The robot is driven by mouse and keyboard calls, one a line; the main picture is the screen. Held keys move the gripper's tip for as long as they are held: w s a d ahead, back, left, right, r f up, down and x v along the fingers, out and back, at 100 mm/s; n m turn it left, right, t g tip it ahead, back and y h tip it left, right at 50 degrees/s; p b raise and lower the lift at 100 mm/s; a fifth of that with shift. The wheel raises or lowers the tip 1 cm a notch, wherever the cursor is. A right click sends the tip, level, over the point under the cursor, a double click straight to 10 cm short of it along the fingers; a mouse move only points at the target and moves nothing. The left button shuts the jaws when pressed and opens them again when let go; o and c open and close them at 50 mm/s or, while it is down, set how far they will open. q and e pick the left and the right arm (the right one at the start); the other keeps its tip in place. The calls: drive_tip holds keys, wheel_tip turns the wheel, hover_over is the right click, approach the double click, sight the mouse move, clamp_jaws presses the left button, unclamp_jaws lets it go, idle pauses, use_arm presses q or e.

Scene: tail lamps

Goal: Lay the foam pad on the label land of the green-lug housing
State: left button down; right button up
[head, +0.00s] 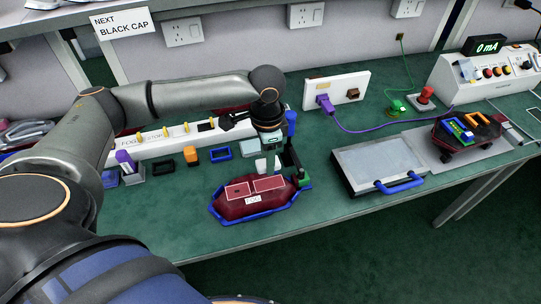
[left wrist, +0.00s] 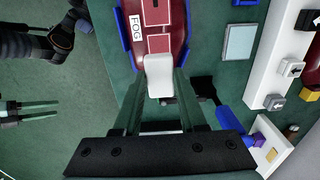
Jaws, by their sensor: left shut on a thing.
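The dark red housing (head: 228,212) lies on the green bench, with a blue edge, a white FOG label and two outlined red panels. A green part (head: 304,183) is at its right end. I cannot tell if it is the lug. My left gripper (head: 262,172) points down over the housing's back edge. In the left wrist view it is shut on the white foam pad (left wrist: 158,75), which overlaps the housing's near end (left wrist: 175,30). Contact cannot be told. My right gripper (left wrist: 38,111) shows only in the left wrist view, its fingers apart and empty, over the floor.
A blue-handled upright (head: 292,122) stands close behind the housing's right end. A grey case (head: 378,165) with a blue handle lies to the right. Another dark red unit (head: 450,137) sits farther right. Small coloured blocks and a white rail (head: 165,140) line the back.

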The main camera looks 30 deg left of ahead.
use_arm(q)
drive_tip(key=shift+w, duration=0.1)
idle(0.3)
drive_tip(key=shift+r+p, duration=0.1)
drive_tip(key=shift+p, duration=0.4)
drive_tip(key=shift+f+b, duration=0.45)
drive_tip(key=shift+f, duration=2.5)
drive_tip(key=shift+p, duration=0.75)
drive_tip(key=shift+r, duration=0.1)
